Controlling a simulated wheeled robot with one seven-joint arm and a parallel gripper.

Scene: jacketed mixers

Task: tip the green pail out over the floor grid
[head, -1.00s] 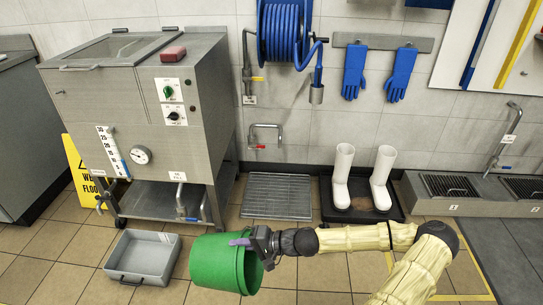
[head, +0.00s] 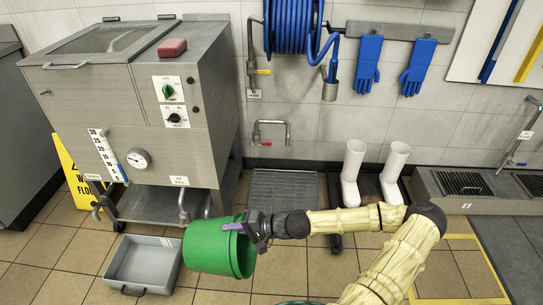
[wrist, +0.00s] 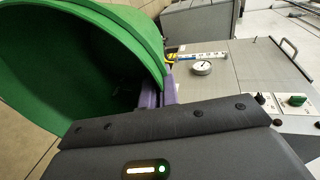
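The green pail (head: 210,250) is held by my gripper (head: 240,228), whose purple fingers are closed on its rim. In the head view the pail is tilted on its side, its mouth facing right toward the arm. It is above the tiled floor, in front of the floor grid. The wrist view shows the pail's dark inside (wrist: 75,70) and the purple fingers (wrist: 155,92) at its rim; I cannot tell what is in it. The floor grid (head: 285,187) is a grey grating against the wall, behind and to the right of the pail, partly hidden by my arm.
A steel jacketed mixer (head: 140,110) stands at the left, with a grey tray (head: 143,262) on the floor before it and a yellow wet-floor sign (head: 72,178) beside it. White boots (head: 352,165) stand on a dark tray right of the grid. A wall tap (head: 272,130) hangs above the grid.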

